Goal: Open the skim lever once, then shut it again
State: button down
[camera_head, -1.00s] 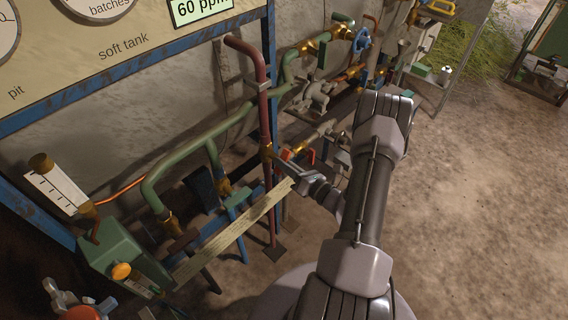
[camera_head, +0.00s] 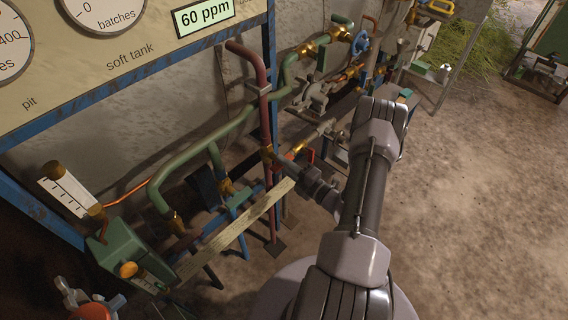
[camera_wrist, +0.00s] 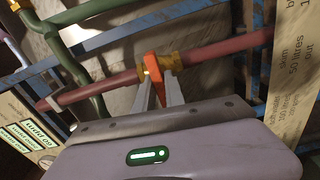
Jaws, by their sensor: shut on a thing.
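In the wrist view, a small orange-red lever (camera_wrist: 152,67) sits at a brass valve (camera_wrist: 172,64) on a red pipe (camera_wrist: 225,46). The lever appears to lie across the pipe. My gripper (camera_wrist: 158,86) has its two fingers on either side of the lever and is shut on it. In the head view, my gripper (camera_head: 277,160) reaches in from the right to the brass fitting (camera_head: 267,154) on the upright red pipe (camera_head: 264,110). The lever is hidden there behind the gripper.
Green pipes (camera_head: 200,148) and a blue frame (camera_head: 269,60) crowd the left. Open dirt floor (camera_head: 470,200) lies to the right.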

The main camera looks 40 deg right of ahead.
jog(key=c, duration=1.1)
grip_release()
jog(key=shift+s, duration=0.1)
jog(key=shift+s+d, duration=0.1)
jog(key=shift+s, duration=1.6)
